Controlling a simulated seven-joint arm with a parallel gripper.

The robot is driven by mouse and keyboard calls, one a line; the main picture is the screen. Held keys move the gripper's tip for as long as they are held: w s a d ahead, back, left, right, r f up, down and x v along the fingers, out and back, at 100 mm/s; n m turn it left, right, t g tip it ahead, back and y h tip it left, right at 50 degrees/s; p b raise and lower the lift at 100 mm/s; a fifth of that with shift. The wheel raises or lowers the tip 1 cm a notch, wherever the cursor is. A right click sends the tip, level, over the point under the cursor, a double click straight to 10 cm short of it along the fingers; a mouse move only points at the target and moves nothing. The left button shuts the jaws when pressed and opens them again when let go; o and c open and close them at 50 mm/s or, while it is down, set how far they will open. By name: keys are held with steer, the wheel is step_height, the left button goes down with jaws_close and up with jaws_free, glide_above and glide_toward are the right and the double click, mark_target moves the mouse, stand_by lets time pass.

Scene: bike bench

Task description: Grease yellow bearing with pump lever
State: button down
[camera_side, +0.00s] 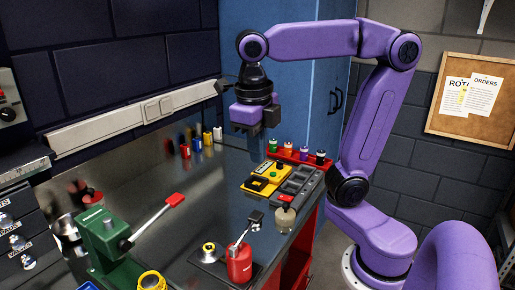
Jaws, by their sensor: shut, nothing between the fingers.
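A small yellow ring with a pale centre (209,249), which looks like the yellow bearing, sits on a dark flat plate (207,266) at the front of the bench. A red pump can (239,266) stands just right of it, with a thin lever rising to a black end (255,217). My gripper (256,131) is shut and empty, pointing down, high above the back of the bench and well apart from the pump and the ring. A second yellow ring-shaped part (151,281) is cut off by the bottom edge.
A green press (106,238) with a red-tipped handle (174,200) stands at left. A yellow case (266,182), a grey tray (297,187), a beige jar with a red top (284,219) and a red rack of small bottles (300,154) line the right side. The bench middle is clear.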

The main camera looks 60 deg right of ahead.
mark_target(256, 214)
stand_by(0.4)
steer(key=a, duration=0.1)
steer(key=a+r, duration=0.1)
steer(key=shift+a, duration=0.35)
steer(key=f, duration=0.4)
steer(key=d+f, duration=0.1)
steer(key=f, duration=0.9)
steer(key=shift+d, duration=0.25)
